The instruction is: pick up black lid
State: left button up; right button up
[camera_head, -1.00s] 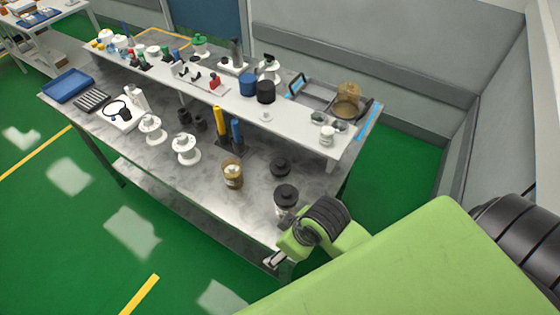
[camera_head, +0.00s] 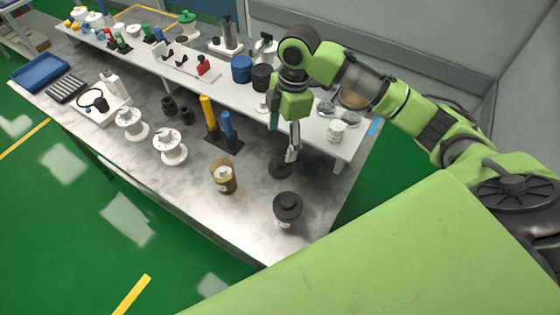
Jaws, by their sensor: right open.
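A black lid (camera_head: 280,169) with a raised knob lies on the grey tabletop near its right end. Close in front of it stands a clear jar (camera_head: 284,224) topped by another black lid (camera_head: 287,203). My right gripper (camera_head: 291,157) points down just above and behind the loose lid. It is open and empty, and its fingers overlap the lid's far edge in the picture; I cannot tell whether they touch it. My left gripper is out of view.
An amber jar (camera_head: 222,179) stands left of the lid. A blue and yellow cylinder stand (camera_head: 222,142) is behind it. The raised shelf (camera_head: 318,146) holds a white jar (camera_head: 336,131) near my arm. White spools (camera_head: 170,149) stand further left.

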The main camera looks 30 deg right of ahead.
jog(key=w+d, duration=0.1)
jog(key=d, duration=0.1)
jog(key=p, duration=0.1)
send_over(280, 162)
jog(key=f, duration=0.6)
jog(key=shift+s+d+f, duration=0.1)
jog(key=shift+d+f, duration=0.25)
jog(key=f, duration=0.1)
jog(key=f+p, duration=0.1)
jog(key=f, duration=0.3)
jog(key=shift+a, duration=0.3)
jog(key=shift+f, duration=0.55)
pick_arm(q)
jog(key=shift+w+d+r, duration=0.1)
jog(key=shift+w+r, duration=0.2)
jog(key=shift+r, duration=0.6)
pick_arm(e)
jog(key=c, duration=1)
